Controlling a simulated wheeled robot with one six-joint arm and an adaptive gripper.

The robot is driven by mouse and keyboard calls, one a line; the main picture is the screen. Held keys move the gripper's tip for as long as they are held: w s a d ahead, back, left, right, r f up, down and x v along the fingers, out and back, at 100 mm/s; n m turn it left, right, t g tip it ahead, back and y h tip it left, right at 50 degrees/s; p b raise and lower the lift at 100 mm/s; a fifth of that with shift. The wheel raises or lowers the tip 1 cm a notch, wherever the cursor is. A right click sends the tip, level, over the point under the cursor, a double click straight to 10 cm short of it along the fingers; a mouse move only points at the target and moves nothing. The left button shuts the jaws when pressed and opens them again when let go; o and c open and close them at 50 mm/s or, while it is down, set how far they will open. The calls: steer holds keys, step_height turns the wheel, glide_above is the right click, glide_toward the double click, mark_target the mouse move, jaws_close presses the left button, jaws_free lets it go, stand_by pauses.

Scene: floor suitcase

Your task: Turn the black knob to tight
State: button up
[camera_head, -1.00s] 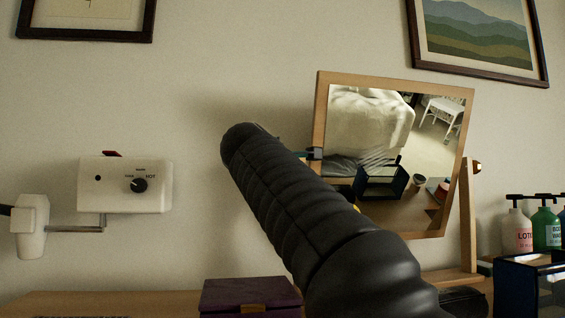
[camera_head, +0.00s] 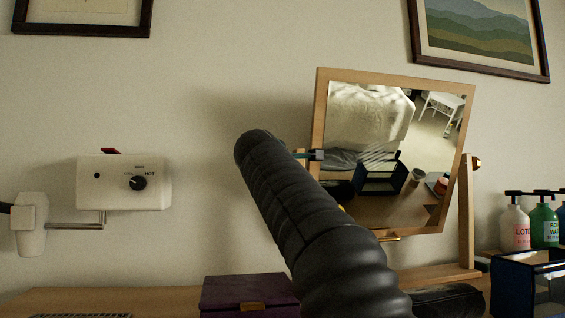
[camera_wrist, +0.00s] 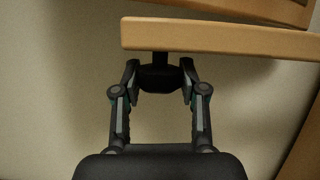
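A black knob (camera_wrist: 160,78) shows in the wrist view, on a short dark stem just below a wooden bar of the mirror stand (camera_wrist: 215,35). My gripper (camera_wrist: 160,73) has one finger on each side of this knob, with its fingers apart. I cannot tell whether the fingers touch it. In the head view my arm covers the left side of the mirror (camera_head: 320,110), and my gripper is mostly hidden there. Another black knob (camera_head: 138,183) sits on a white wall box (camera_head: 110,170), beside the word HOT, well left of my arm.
A dark purple box (camera_head: 248,292) stands on the wooden surface below my arm. Lotion (camera_head: 515,230) and green (camera_head: 545,228) bottles stand at the right behind a dark open case (camera_head: 512,285). The wall between white box and mirror is clear.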

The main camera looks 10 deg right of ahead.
steer(key=shift+f, duration=0.1)
steer(key=shift+c, duration=0.3)
steer(key=t+b, duration=0.1)
steer(key=b, duration=0.2)
steer(key=shift+f+h+b, duration=0.3)
steer(key=shift+f, duration=0.05)
steer(key=m+t+b, duration=0.1)
steer(key=b, duration=0.2)
steer(key=t+h+b, duration=0.1)
steer(key=b, duration=0.2)
steer(key=shift+r+m, duration=0.15)
steer(key=shift+m, duration=0.25)
steer(key=shift+r+m+t+h+b, duration=0.2)
steer(key=shift+m+t+h+b, duration=0.3)
steer(key=shift+t+h, duration=0.15)
steer(key=shift+r+h, duration=0.1)
steer(key=shift+h, duration=0.15)
steer(key=o, duration=1.2)
steer(key=shift+c, duration=0.2)
